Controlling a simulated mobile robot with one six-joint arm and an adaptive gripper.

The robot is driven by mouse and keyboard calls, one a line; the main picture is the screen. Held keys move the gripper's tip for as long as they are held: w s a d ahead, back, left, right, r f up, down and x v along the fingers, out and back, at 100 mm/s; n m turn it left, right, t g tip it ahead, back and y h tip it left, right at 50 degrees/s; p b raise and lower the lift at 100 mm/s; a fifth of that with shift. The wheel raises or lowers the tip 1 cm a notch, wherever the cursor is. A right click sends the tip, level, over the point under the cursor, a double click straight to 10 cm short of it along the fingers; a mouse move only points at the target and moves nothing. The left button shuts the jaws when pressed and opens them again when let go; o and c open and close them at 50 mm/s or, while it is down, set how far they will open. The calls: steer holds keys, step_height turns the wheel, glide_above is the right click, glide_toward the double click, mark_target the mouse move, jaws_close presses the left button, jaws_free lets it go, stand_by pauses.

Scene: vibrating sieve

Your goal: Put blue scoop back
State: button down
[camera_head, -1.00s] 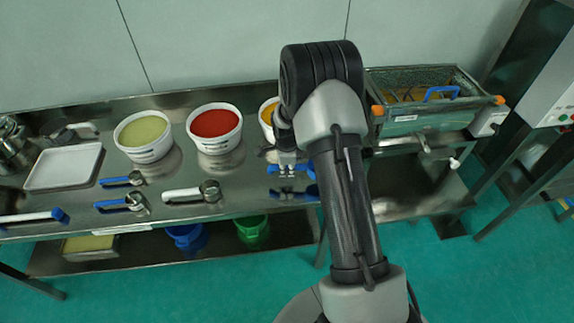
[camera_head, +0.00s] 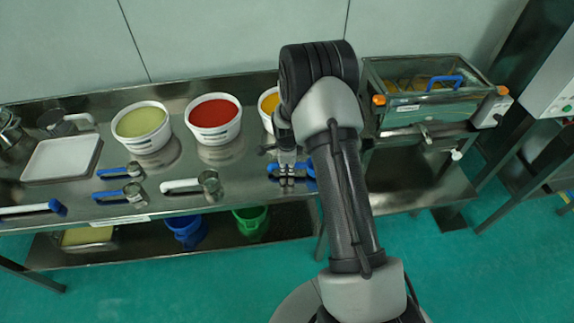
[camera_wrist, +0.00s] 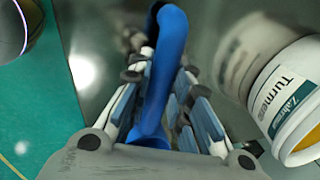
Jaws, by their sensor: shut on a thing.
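My gripper (camera_head: 287,182) is shut on the blue scoop (camera_head: 305,169), low over the front part of the steel table. In the wrist view the scoop's blue handle (camera_wrist: 166,70) runs between the two fingers (camera_wrist: 160,105) and bends over at its top. The scoop's other end is hidden by the gripper, and I cannot tell whether it touches the table. A white tub of yellow powder (camera_head: 268,107) stands just behind the gripper; its labelled side (camera_wrist: 275,90) shows at the right of the wrist view.
Tubs of red powder (camera_head: 213,133) and pale green powder (camera_head: 145,142) stand to the left. Metal scoops with blue handles (camera_head: 115,171) and a white handle (camera_head: 178,185) lie in front. A white tray (camera_head: 60,160) is far left. The sieve box (camera_head: 425,103) stands right.

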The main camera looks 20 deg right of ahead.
steer(key=shift+f, duration=0.2)
steer(key=c, duration=1.4)
jaws_free()
steer(key=o, duration=0.5)
steer(key=shift+r, duration=0.2)
steer(key=shift+w+d+p+v, duration=0.15)
steer(key=shift+p+v, duration=0.3)
steer(key=shift+v, duration=0.65)
steer(key=shift+w+d+p+v, duration=0.1)
steer(key=shift+w+p+v, duration=0.3)
steer(key=shift+v, duration=0.65)
steer(key=shift+w+d+p+v, duration=0.1)
steer(key=shift+p+v, duration=0.45)
steer(key=shift+v, duration=0.55)
steer(key=shift+r, duration=0.1)
